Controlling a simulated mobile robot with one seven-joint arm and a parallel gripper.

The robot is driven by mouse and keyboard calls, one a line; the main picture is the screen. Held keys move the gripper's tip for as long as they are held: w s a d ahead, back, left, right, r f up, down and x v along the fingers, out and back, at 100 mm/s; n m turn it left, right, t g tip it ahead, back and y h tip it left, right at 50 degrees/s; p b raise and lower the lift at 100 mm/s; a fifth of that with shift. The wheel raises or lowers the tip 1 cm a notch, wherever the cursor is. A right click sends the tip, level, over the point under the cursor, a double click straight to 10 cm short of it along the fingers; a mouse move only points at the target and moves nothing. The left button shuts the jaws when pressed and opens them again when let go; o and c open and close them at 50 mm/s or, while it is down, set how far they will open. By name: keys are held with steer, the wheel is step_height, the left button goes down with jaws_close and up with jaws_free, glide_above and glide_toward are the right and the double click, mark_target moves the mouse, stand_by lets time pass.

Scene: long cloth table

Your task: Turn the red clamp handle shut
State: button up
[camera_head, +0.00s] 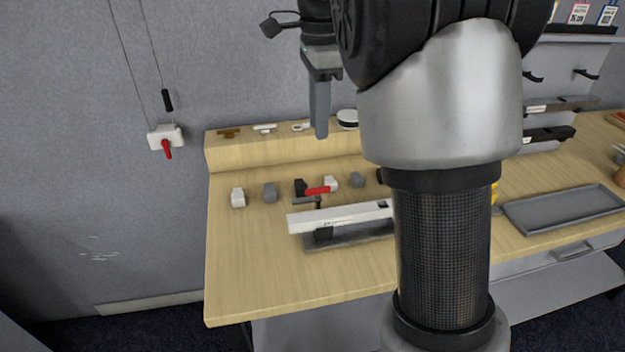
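A red clamp handle (318,190) lies roughly level on the wooden bench, joined to a dark block at its left end. Below it in the picture is a long white bar (340,216) on a grey base (345,238); whether the handle is attached to this fixture is hard to tell. My gripper (320,135) hangs high, pointing down, above and behind the handle in the picture and apart from it. Only one grey finger shows clearly, so its opening cannot be judged. My arm hides the right end of the bar.
Several small white and grey blocks (238,197) stand in a row on the bench (240,270). A white wall box (165,136) carries another red lever (167,150). A grey tray (565,208) lies at the right. The front left of the bench is clear.

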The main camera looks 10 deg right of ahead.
mark_target(318, 188)
step_height(318, 188, down, 16)
steer(key=b, duration=0.3)
jaws_close()
